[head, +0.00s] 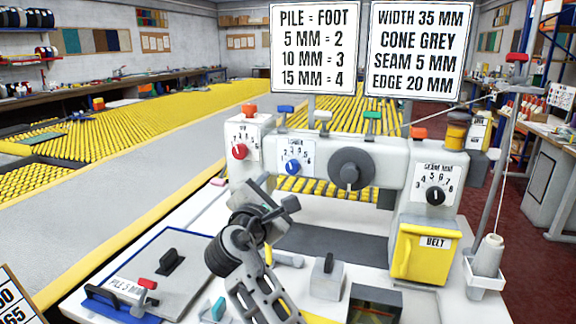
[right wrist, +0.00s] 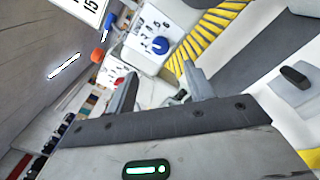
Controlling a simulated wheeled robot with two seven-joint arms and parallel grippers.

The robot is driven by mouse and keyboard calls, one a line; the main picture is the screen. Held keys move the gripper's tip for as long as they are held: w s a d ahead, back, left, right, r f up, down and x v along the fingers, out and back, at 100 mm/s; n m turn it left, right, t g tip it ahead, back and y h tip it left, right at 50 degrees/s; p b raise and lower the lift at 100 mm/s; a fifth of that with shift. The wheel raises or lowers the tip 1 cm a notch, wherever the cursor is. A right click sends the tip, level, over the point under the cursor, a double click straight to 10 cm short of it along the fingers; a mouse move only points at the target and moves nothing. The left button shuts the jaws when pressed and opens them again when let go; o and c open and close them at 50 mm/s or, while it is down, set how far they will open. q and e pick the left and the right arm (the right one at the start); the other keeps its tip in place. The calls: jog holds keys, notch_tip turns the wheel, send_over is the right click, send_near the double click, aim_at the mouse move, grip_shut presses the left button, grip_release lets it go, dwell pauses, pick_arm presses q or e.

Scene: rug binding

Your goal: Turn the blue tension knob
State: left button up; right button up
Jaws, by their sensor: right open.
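The blue tension knob (head: 293,167) sits on a white numbered dial plate on the front of the white sewing machine (head: 330,150). It also shows in the right wrist view (right wrist: 160,45), beyond my fingertips. My right gripper (head: 275,196) is open and empty, below and slightly left of the knob in the head view. In the right wrist view its two fingers (right wrist: 160,80) stand apart and point toward the dial, with the knob clear of them. My left gripper is not in view.
A red knob (head: 240,151) is left of the blue one, and a grey handwheel (head: 351,170) is right. A black seam dial (head: 435,195), a yellow belt cover (head: 421,254) and a thread cone (head: 488,256) stand farther right. A grey pile board (head: 165,268) lies at left.

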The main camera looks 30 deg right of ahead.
aim_at(292, 168)
jog(key=p+x, duration=0.1)
jog(key=x, duration=1.1)
jog(key=shift+w+d+f, duration=0.1)
jog(key=shift+w, duration=0.15)
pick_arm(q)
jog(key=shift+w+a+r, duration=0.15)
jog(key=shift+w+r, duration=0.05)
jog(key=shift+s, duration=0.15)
pick_arm(e)
jog(key=c, duration=1)
